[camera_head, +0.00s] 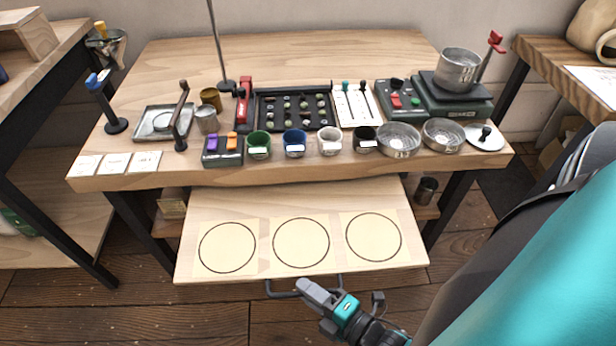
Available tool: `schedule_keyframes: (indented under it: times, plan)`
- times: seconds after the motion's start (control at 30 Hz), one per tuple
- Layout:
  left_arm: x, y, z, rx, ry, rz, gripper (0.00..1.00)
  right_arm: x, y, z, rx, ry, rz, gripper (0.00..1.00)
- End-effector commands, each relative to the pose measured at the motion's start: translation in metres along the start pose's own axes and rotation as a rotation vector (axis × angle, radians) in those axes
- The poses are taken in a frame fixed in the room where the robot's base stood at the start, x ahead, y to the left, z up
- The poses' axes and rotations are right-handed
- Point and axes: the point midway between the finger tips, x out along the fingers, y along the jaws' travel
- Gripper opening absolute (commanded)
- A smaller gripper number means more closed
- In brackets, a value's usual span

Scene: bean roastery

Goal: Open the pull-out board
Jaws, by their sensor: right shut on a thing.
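The pull-out board (230,207) is a pale wooden panel that sticks out well from under the front of the table. Three round outlines on square papers lie in a row on it. A dark bar handle (281,294) is fixed below its front edge. My right gripper (316,291) is at this handle, in front of the middle of the board's front edge, and is shut on it. The gripper's fingers hide part of the handle. My left gripper is not in view.
The wooden table (350,57) holds several cups, steel bowls (398,140), a black tray (292,108), a scale with a pot (459,70) and small devices. A shelf unit (50,175) stands at left, another table (565,75) at right. Floor in front of the board is clear.

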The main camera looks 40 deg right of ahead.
Motion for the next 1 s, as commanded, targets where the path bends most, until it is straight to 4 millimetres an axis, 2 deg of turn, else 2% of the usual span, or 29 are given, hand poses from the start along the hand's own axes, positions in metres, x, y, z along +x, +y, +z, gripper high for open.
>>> schedule_keyframes:
  times: [0.37,0.4,0.57,0.83,1.0]
  plan:
    - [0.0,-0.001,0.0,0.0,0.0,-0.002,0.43,-0.002,-0.001,-0.002,0.0,0.0,0.0,0.0]
    - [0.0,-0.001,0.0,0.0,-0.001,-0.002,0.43,-0.002,-0.001,-0.002,0.0,0.0,0.0,0.2]
    - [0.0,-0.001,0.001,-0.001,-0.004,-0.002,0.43,-0.002,-0.001,-0.002,0.0,0.0,0.0,0.35]
    - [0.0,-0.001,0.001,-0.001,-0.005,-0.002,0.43,-0.003,-0.001,-0.001,0.0,0.0,0.0,0.36]
    - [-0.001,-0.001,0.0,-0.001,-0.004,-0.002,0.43,-0.02,-0.001,-0.002,0.001,0.0,-0.003,0.36]
